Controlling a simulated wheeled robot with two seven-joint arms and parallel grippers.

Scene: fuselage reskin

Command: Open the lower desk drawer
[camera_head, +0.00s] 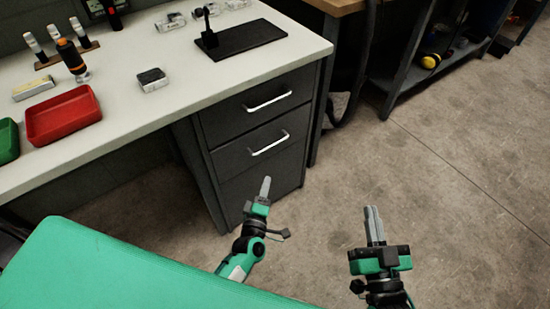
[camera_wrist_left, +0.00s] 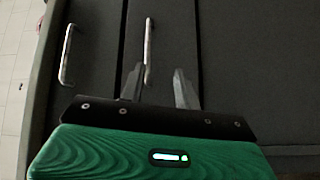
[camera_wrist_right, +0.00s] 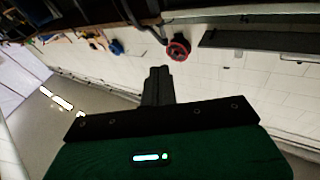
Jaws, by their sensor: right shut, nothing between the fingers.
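The dark grey drawer unit (camera_head: 232,160) stands under the right end of the desk. Its upper drawer has a silver bar handle (camera_head: 268,101). The lower drawer (camera_head: 236,156) has a similar handle (camera_head: 269,143); both drawers look closed. My left gripper (camera_head: 265,187) is in front of the unit, below the lower handle in the head view. In the left wrist view its fingers (camera_wrist_left: 159,88) are apart and empty, with the lower handle (camera_wrist_left: 149,50) ahead, nearer the left finger. My right gripper (camera_head: 374,225) is shut and empty, over the floor to the right.
The white desktop (camera_head: 190,100) holds a red tray (camera_head: 63,115), a black mat (camera_head: 238,38) and small tools. A wooden-topped bench (camera_head: 337,5) stands right of the unit. A metal shelf is at the upper right. The floor (camera_head: 440,190) right of the unit is clear.

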